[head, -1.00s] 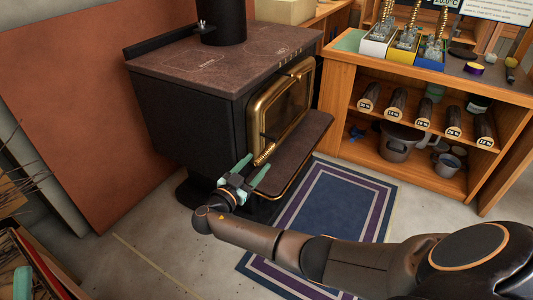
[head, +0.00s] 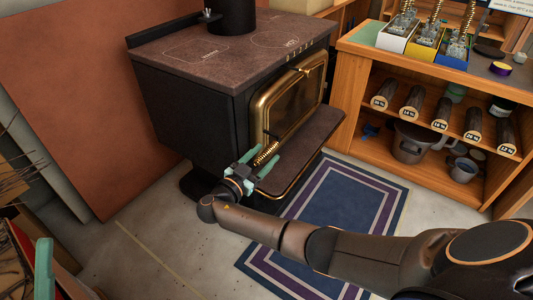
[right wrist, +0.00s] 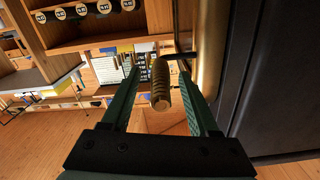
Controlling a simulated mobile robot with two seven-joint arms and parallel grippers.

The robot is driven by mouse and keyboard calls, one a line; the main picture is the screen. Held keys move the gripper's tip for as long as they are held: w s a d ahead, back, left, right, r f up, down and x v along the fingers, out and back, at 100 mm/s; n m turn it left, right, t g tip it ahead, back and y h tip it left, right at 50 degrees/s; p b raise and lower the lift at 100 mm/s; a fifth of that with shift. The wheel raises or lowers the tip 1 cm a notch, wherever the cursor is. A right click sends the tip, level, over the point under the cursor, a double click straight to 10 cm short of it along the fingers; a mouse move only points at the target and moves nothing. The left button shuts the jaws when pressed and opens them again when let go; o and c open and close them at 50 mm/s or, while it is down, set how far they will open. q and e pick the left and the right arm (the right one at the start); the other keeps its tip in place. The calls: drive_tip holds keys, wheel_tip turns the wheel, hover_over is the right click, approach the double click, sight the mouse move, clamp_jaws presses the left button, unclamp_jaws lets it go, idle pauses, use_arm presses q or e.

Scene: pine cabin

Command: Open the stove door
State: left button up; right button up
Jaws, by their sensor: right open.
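The black stove (head: 190,120) stands at the centre left in the head view. Its door (head: 292,105), dark glass in a gold frame, looks shut. The door's coiled brass handle (head: 266,154) sticks out at the frame's lower left corner. My right gripper (head: 261,161) is open, with its green fingers on either side of the handle. In the right wrist view the handle (right wrist: 160,85) lies between the spread fingers (right wrist: 160,95), with gaps visible on both sides. A green finger of what looks like my left gripper (head: 43,268) shows at the lower left edge; its jaws cannot be judged.
A dark ledge (head: 305,150) juts out below the door, close to my right gripper. A wooden shelf unit (head: 430,85) with logs and pots stands to the right. A blue rug (head: 345,205) lies on the floor before the stove.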

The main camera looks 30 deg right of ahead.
idle(0.3)
clamp_jaws()
idle(0.4)
idle(0.9)
